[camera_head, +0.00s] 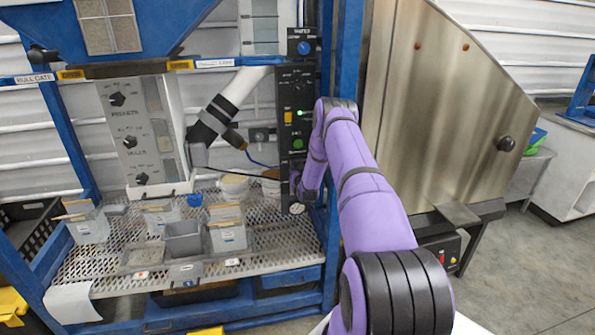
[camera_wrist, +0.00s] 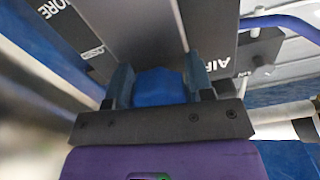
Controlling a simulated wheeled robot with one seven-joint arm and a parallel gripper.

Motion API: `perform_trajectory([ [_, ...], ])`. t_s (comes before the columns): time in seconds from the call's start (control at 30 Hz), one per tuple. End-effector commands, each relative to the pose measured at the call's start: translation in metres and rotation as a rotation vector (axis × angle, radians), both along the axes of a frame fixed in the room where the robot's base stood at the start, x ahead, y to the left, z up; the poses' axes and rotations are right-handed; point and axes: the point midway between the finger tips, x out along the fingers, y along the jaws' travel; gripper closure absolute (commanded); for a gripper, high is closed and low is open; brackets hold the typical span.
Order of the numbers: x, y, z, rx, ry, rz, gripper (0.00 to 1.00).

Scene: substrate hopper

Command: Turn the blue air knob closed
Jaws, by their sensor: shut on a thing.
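The blue air knob (camera_wrist: 158,90) sits between the two fingers of my gripper (camera_wrist: 160,78) in the wrist view. The fingers are shut on it from both sides. The grey panel (camera_wrist: 140,35) behind it carries lettering, with "AIR" on the right and "MORE" at the upper left. Smaller lettering beside "MORE" is partly cut off and looks like "CLOSE". In the head view my gripper (camera_head: 297,188) is at the lower part of the dark control column, and the air knob there is hidden by it. The knob's pointer direction cannot be told.
Another blue knob (camera_head: 304,47) is at the column's top, with a green button (camera_head: 298,144) lower down. A blue frame post (camera_head: 345,60) and a steel hopper (camera_head: 440,110) stand right. A perforated shelf (camera_head: 120,265) with several bins lies left.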

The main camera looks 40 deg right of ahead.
Motion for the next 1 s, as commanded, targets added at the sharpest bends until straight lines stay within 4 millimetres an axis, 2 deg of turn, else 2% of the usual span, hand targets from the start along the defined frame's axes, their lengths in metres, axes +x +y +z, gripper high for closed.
perform_trajectory([
  [0.5, -0.0007, -0.0003, -0.001, 0.303, -0.185, 0.0, 0.76],
  [1.0, -0.0009, -0.0006, -0.0013, 0.369, -0.223, -0.001, 0.76],
])
